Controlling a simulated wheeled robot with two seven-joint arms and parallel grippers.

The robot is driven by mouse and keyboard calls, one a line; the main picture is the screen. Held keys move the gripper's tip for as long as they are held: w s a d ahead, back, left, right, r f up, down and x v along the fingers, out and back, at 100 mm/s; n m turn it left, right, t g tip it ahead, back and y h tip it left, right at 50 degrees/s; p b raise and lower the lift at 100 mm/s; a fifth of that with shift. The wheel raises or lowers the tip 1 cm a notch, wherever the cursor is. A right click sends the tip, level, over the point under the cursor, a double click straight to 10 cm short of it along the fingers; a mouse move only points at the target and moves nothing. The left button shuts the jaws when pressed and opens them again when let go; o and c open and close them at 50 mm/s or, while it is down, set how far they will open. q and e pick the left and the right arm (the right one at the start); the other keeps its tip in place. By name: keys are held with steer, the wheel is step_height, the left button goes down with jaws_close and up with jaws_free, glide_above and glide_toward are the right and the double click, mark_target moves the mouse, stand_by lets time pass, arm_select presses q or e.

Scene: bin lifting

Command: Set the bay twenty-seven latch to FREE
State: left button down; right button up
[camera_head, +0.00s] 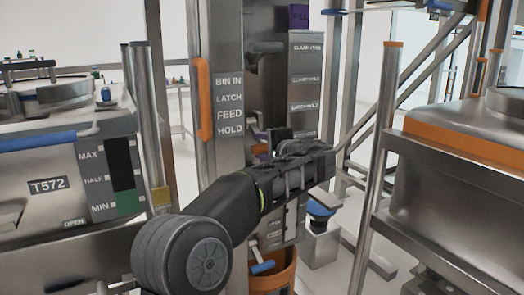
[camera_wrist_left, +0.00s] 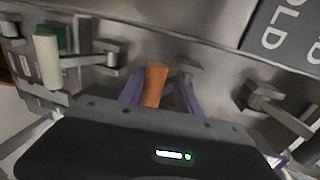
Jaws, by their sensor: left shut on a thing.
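In the left wrist view, an orange latch handle (camera_wrist_left: 155,84) sticks out from a grey metal face. My left gripper (camera_wrist_left: 158,95) has its two purple-grey fingers on either side of the handle and is shut on it. In the head view my left arm reaches up to the middle column, with the gripper (camera_head: 276,143) beside the column. It hides the latch there. A plate (camera_head: 230,105) on the column reads BIN IN, LATCH, FEED, HOLD. I cannot read a bay number or tell the latch's setting. My right gripper is not in view.
A cream handle (camera_wrist_left: 47,62) and a grey lever (camera_wrist_left: 265,95) flank the held handle in the wrist view. In the head view, a vertical orange handle (camera_head: 203,99) is on the column. A T572 bin (camera_head: 65,185) stands left, an orange-rimmed bin (camera_head: 455,175) right.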

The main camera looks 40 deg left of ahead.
arm_select(q)
steer(key=shift+a+f, duration=0.1)
steer(key=shift+f, duration=0.1)
steer(key=c, duration=1.2)
jaws_free()
steer(key=shift+c, duration=0.2)
steer(key=o, duration=0.4)
steer(key=shift+a, duration=0.15)
steer(key=shift+o, duration=0.2)
steer(key=shift+r, duration=0.1)
steer(key=shift+d+r, duration=0.15)
steer(key=shift+d, duration=0.45)
steer(key=v, duration=0.6)
steer(key=shift+s+d, duration=0.2)
steer(key=shift+d, duration=0.1)
steer(key=shift+w, duration=0.1)
